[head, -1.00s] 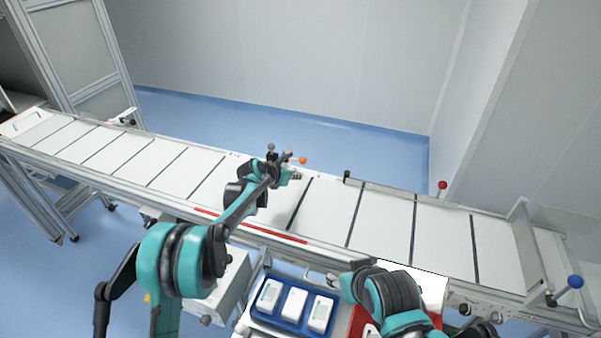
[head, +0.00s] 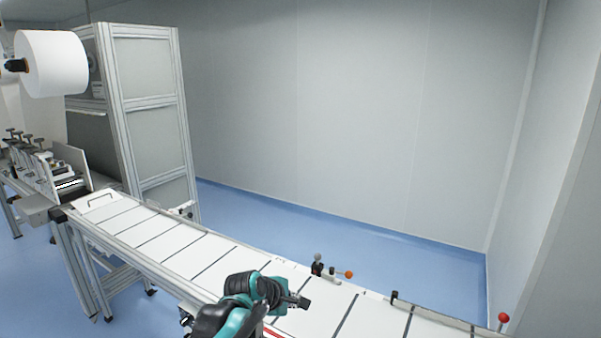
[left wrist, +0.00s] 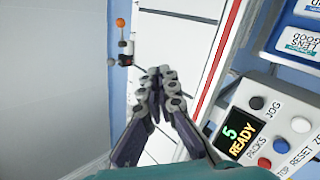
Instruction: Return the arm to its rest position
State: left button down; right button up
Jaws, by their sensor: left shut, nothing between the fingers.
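My left arm, teal and dark grey, comes up from the bottom of the head view. Its gripper (head: 304,301) is over the white conveyor belt (head: 172,240), pointing right. In the left wrist view the fingers (left wrist: 158,76) come together at the tips, shut, with nothing between them, above the white surface. My right arm and gripper are not in view.
A grey-and-orange-knobbed lever (head: 349,274) stands at the belt's far edge, and a red knob (head: 503,318) at the right. In the left wrist view, a control box (left wrist: 268,128) reads "5 PACKS READY", near a blue tray (left wrist: 262,42) with white packs. A white roll (head: 52,63) hangs left.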

pick_arm(q)
jog(key=s+a+f+m+y, duration=0.2)
jog(key=s+a+m, duration=0.6)
jog(key=s, duration=0.5)
jog(key=s+a+f+m+y, duration=0.2)
jog(key=s+a+m, duration=0.6)
jog(key=s, duration=0.6)
jog(key=shift+a+f+y, duration=0.4)
jog(key=shift+a+y, duration=0.05)
jog(key=shift+y, duration=0.05)
